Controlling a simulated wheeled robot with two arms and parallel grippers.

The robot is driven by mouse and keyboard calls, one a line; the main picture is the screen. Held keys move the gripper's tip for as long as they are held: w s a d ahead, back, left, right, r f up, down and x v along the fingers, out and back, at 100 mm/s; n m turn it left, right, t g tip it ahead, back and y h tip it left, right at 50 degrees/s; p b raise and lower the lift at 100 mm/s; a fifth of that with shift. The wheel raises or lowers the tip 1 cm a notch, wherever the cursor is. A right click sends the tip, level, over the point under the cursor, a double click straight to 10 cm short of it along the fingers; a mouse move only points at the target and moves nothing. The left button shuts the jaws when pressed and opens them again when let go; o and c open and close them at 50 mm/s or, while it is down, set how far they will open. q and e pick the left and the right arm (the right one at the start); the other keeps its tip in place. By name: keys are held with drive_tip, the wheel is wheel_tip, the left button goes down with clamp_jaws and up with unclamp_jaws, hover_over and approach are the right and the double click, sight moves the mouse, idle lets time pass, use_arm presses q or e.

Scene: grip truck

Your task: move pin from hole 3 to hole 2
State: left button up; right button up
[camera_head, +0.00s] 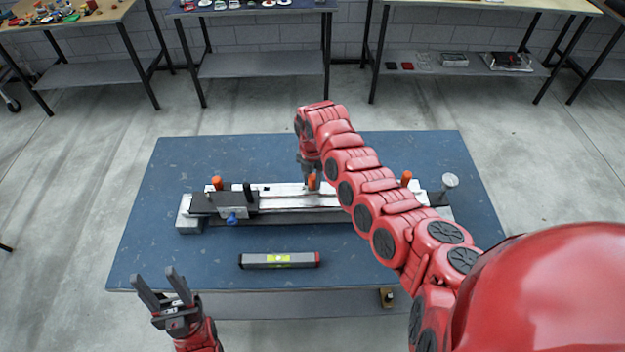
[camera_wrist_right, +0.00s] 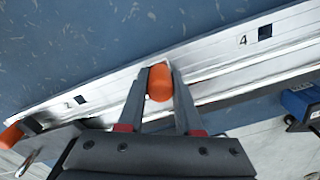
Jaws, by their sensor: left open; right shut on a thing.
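A long metal rail (camera_head: 285,200) lies across the blue table, with three orange pins standing along it: left (camera_head: 217,184), middle (camera_head: 311,182) and right (camera_head: 406,178). My right gripper (camera_head: 310,174) is at the middle pin. In the right wrist view its fingers (camera_wrist_right: 159,85) are shut on an orange pin (camera_wrist_right: 160,82). That pin is between square hole 2 (camera_wrist_right: 80,99) and square hole 4 (camera_wrist_right: 265,32), both empty. I cannot tell how deep it sits; its lower part is hidden. My left gripper (camera_head: 155,276) is open and empty at the table's front left.
A spirit level (camera_head: 280,260) lies in front of the rail on the blue table (camera_head: 200,155). A blue knob (camera_head: 232,218) is on the clamp at the rail's left. Another orange pin (camera_wrist_right: 10,135) shows at the wrist view's left edge.

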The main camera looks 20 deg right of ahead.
drive_tip(key=shift+r+p, duration=1.05)
drive_tip(key=shift+r, duration=0.15)
drive_tip(key=shift+r+p, duration=1)
drive_tip(key=shift+r, duration=0.25)
drive_tip(key=shift+r+p, duration=0.85)
drive_tip(key=shift+r, duration=0.45)
drive_tip(key=shift+r+p, duration=0.35)
drive_tip(key=shift+r, duration=0.15)
wheel_tip(320, 180, up, 6)
drive_tip(key=p, duration=0.3)
drive_tip(key=shift+r, duration=0.25)
